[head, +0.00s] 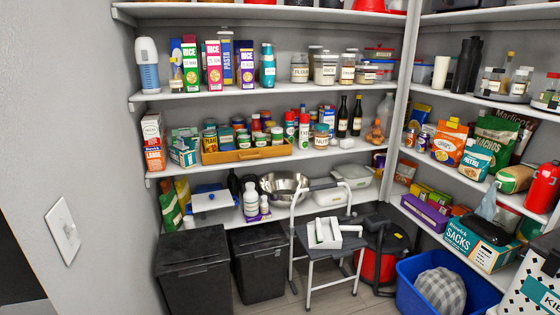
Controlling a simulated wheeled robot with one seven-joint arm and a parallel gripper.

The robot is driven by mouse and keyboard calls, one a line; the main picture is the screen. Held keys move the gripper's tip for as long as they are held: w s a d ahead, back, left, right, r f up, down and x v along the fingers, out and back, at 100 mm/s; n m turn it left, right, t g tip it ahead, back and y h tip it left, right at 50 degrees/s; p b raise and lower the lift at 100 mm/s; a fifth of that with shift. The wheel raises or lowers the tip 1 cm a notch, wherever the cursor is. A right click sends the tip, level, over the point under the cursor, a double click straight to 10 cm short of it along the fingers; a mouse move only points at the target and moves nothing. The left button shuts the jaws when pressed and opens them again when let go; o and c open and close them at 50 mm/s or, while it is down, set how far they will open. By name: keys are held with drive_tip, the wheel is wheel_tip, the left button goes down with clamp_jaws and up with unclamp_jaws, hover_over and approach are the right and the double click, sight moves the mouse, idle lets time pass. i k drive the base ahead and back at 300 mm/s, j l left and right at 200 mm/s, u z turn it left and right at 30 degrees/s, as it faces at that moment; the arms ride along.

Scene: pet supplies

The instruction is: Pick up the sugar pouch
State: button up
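I cannot pick out a sugar pouch for certain; no label in the head view clearly reads sugar. Several bags and pouches stand on the right-hand shelf: an orange pouch (452,146), a teal and white pouch (477,162) and a dark green nachos bag (496,137). Green and yellow packs (171,207) stand at the left end of the lower left shelf. My gripper is not in view.
Two black bins (193,270) stand on the floor at left. A small step stool (327,260) with a white tray on it is in the middle. A red and black vacuum (378,264) and a blue tub (420,298) stand right of it.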

sight(267, 63)
drive_tip(key=i+l+u, duration=0.1)
drive_tip(key=i, duration=1.9)
